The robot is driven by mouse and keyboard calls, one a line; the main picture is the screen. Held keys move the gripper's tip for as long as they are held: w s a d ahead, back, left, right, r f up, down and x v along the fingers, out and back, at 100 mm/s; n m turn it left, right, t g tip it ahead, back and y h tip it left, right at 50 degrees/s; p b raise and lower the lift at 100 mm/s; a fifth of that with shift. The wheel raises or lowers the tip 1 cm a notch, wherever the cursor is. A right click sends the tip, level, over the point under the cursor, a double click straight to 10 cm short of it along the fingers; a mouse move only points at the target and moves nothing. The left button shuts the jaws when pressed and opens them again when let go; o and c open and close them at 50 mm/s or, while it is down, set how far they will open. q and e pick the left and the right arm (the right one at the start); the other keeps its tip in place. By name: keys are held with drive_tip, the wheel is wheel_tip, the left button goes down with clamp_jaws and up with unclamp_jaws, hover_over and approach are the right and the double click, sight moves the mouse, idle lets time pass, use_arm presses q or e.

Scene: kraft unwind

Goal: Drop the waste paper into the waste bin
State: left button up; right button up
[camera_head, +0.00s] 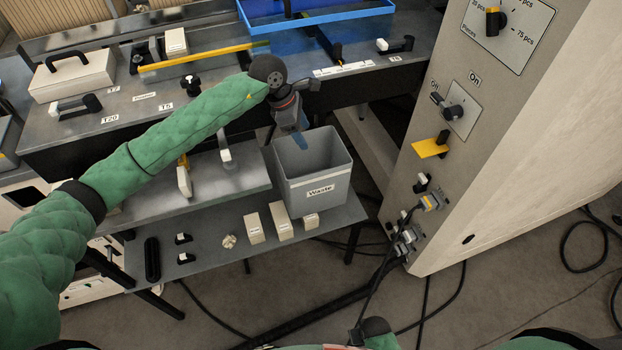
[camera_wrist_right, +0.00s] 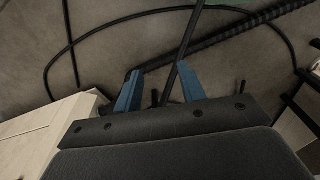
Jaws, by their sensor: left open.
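The grey waste bin (camera_head: 315,195), labelled "Waste", stands upright on the right end of the lower shelf. My left gripper (camera_head: 299,141) points down over the bin's open top, with its blue fingertips at the mouth. It is open, and I see nothing between its fingers. A small crumpled cream lump (camera_head: 229,241), which looks like the waste paper, lies on the lower shelf left of the bin. The bin's floor is hidden. My right gripper (camera_wrist_right: 160,88) is open and empty in the right wrist view, above the floor and cables.
Several pale blocks (camera_head: 254,228) and small black clamps stand on the lower shelf (camera_head: 205,220) near the bin. A tall control cabinet (camera_head: 520,140) rises at the right. The workbench (camera_head: 215,75) with a blue tray (camera_head: 325,20) lies behind. Black cables (camera_head: 325,313) cross the floor.

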use_arm(q)
drive_tip(key=b+v, duration=0.2)
drive_tip(key=v, duration=0.5)
drive_tip(key=shift+r+b, duration=0.25)
drive_tip(key=shift+b, duration=0.15)
use_arm(e)
wheel_tip(320, 180, up, 11)
drive_tip(key=w+a, duration=0.1)
drive_tip(key=w, duration=0.1)
drive_tip(key=shift+w+a, duration=0.35)
drive_tip(key=shift+a, duration=0.05)
use_arm(q)
drive_tip(key=shift+a+f, duration=0.1)
use_arm(e)
drive_tip(key=shift+s+f, duration=0.1)
drive_tip(key=shift+s, duration=0.05)
